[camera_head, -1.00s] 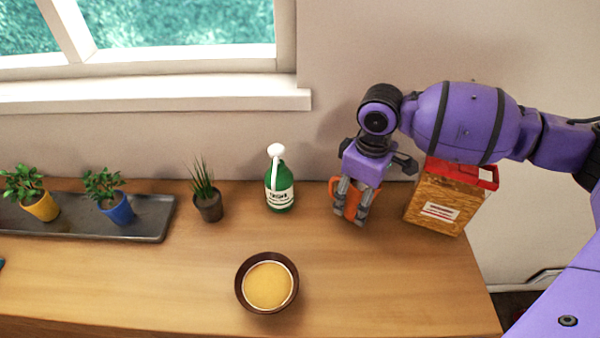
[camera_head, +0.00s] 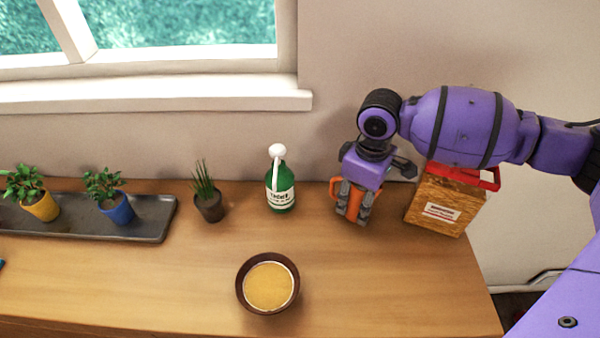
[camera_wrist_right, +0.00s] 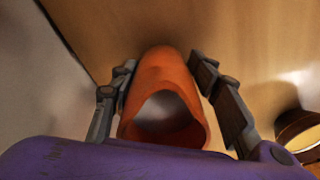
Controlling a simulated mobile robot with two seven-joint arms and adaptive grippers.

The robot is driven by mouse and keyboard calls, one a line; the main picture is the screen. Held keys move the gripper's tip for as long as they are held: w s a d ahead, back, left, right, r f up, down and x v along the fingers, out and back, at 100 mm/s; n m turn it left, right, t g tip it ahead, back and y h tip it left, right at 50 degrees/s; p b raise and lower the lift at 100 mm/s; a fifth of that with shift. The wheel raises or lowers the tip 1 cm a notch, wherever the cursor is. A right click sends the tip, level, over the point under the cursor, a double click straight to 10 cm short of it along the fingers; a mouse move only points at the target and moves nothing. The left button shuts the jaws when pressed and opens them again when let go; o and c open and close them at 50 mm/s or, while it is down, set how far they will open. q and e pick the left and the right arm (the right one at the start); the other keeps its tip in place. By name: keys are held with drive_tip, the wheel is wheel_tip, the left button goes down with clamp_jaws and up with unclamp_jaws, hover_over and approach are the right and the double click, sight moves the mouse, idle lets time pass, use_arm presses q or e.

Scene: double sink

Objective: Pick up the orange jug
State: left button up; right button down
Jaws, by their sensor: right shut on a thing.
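The orange jug (camera_head: 348,197) stands on the wooden counter near the wall, mostly hidden behind my right gripper (camera_head: 354,210) in the head view. In the right wrist view the jug (camera_wrist_right: 163,78) lies between the two fingers of my right gripper (camera_wrist_right: 170,85), with its open mouth toward the camera. The right gripper is shut on the jug, coming down from above. A small gap seems to show beside the right finger in that view. I cannot tell whether the jug is clear of the counter. My left gripper is not in view.
A wooden box with a red top (camera_head: 445,203) stands close to the right of the jug. A green bottle (camera_head: 281,196) and a potted plant (camera_head: 208,206) stand to the left. A brown bowl (camera_head: 267,284) is in front. A dark tray (camera_head: 150,217) holds two potted plants.

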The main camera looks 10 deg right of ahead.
sight(361, 191)
drive_tip(key=shift+r, duration=0.45)
wheel_tip(361, 191, up, 2)
drive_tip(key=shift+r, duration=0.15)
use_arm(q)
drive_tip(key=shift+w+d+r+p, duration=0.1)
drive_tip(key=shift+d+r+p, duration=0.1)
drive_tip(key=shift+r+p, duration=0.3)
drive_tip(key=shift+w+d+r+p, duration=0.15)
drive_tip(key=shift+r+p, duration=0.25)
drive_tip(key=shift+p, duration=0.2)
use_arm(e)
drive_tip(key=s+a+r, duration=0.6)
drive_tip(key=s+r, duration=0.3)
drive_tip(key=s, duration=0.3)
drive_tip(key=shift+s+r, duration=0.3)
drive_tip(key=shift+r, duration=0.05)
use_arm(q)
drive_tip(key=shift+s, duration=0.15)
use_arm(e)
drive_tip(key=shift+a, duration=0.1)
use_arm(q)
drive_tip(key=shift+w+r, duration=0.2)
